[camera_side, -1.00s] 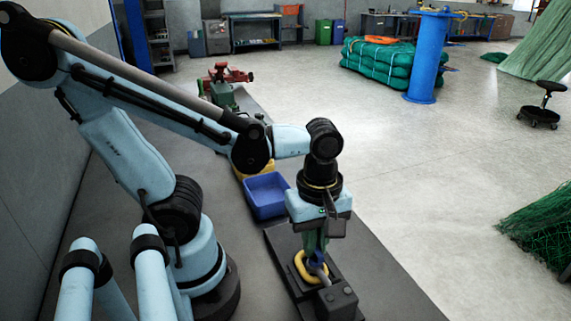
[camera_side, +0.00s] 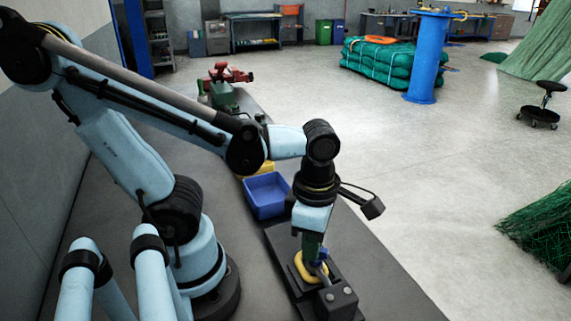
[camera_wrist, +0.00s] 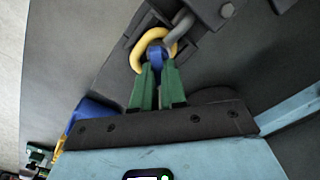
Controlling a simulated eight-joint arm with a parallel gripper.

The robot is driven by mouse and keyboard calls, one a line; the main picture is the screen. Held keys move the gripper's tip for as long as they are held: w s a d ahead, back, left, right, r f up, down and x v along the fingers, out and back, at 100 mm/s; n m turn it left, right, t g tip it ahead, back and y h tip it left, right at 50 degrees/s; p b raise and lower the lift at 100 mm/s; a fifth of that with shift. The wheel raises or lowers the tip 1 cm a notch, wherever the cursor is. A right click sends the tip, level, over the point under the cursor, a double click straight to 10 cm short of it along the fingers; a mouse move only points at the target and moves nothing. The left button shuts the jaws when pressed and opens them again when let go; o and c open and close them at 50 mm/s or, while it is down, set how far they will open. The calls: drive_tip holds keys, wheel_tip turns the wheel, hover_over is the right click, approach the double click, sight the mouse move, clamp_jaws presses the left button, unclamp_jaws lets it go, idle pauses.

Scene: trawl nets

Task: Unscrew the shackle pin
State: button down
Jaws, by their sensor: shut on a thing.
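The blue head of the shackle pin (camera_wrist: 156,53) sits between the green fingertips of my gripper (camera_wrist: 157,70) in the wrist view. The gripper is shut on it, pointing down from above in the side view (camera_side: 314,258). A yellow ring (camera_wrist: 138,52) lies around the pin head; it also shows in the side view (camera_side: 299,268).
The fixture stands on a dark bench mat (camera_side: 378,286). A blue bin (camera_side: 266,196) is behind it, with a yellow bin (camera_side: 262,168) beyond. A red and green vise (camera_side: 224,84) stands at the bench's far end.

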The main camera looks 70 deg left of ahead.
drive_tip(key=shift+d+n, duration=0.1)
drive_tip(key=shift+n, duration=1.5)
drive_tip(key=c, duration=1.2)
unclamp_jaws()
drive_tip(key=shift+r, duration=0.1)
drive_tip(key=shift+r, duration=5.95)
